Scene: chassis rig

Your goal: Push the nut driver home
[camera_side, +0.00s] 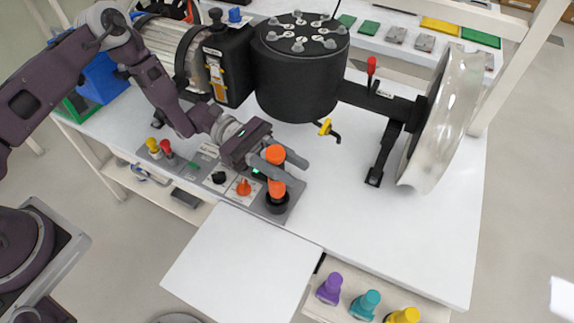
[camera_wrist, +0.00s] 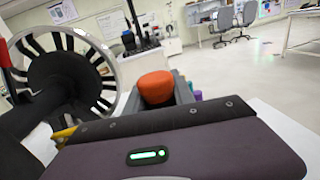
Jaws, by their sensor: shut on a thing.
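The nut driver, an orange-handled upright cylinder (camera_side: 277,188), stands at the right end of a grey panel, its lower end in a black round collar (camera_side: 277,205). Its orange top also shows in the wrist view (camera_wrist: 156,86). My gripper (camera_side: 300,174) reaches in from the left, roughly level, with its two grey fingers shut on the handle, one on each side. The near finger crosses in front of the handle and hides its middle. How deep the driver sits inside the collar is hidden.
The grey panel also carries an orange knob (camera_side: 244,187), a black knob (camera_side: 219,177) and red and yellow buttons (camera_side: 159,148). A black drum (camera_side: 300,70) stands behind, with a large silver wheel (camera_side: 437,125) to the right. The front white board (camera_side: 240,262) is clear.

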